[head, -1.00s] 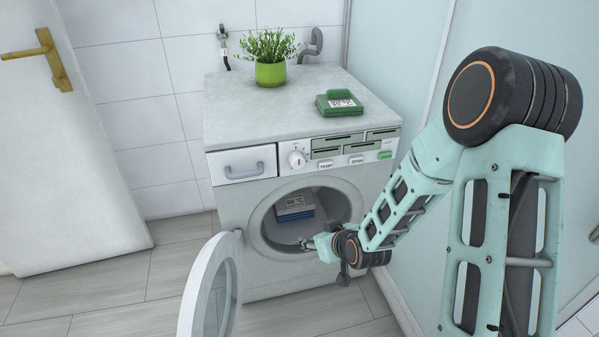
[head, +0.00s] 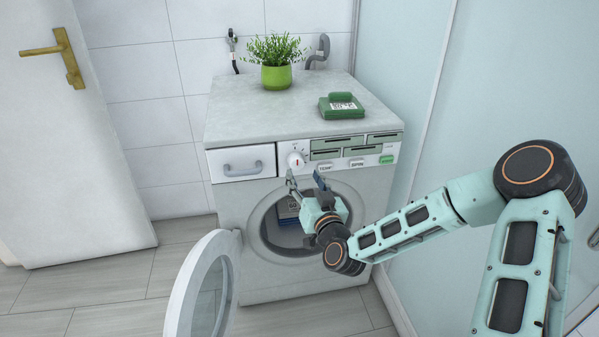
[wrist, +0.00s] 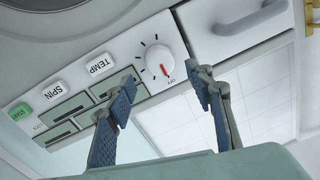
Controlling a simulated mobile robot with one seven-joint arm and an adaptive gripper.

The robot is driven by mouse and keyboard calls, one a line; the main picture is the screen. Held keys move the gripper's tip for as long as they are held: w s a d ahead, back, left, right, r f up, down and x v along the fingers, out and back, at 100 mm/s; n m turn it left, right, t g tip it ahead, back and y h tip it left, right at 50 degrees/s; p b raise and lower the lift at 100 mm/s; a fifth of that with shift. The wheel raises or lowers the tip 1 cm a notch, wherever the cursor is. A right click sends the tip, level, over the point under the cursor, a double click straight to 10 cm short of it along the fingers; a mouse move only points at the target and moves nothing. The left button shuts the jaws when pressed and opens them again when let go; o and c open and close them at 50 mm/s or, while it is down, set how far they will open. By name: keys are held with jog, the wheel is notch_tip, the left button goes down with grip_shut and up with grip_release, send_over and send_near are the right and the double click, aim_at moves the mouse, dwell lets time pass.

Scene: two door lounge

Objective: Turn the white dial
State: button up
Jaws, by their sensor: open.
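The white dial (head: 296,160) sits on the washing machine's front panel, right of the drawer. In the wrist view the dial (wrist: 160,61) shows a red pointer line and tick marks around it. My gripper (head: 306,181) is open and empty, just below and in front of the dial in the head view. In the wrist view its two fingers (wrist: 160,92) are spread apart, with the dial seen in the gap beyond the fingertips. I see no contact with the dial.
The washing machine door (head: 205,285) stands open at the left. A blue-grey item (head: 287,210) lies inside the drum. The drawer (head: 240,162) is shut. TEMP (head: 326,168) and SPIN (head: 357,164) buttons sit right of the dial. A plant (head: 275,65) and green device (head: 341,106) stand on top.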

aim_at(298, 165)
jog(key=shift+b+x, duration=0.3)
jog(key=shift+x, duration=2)
jog(key=c, duration=1.2)
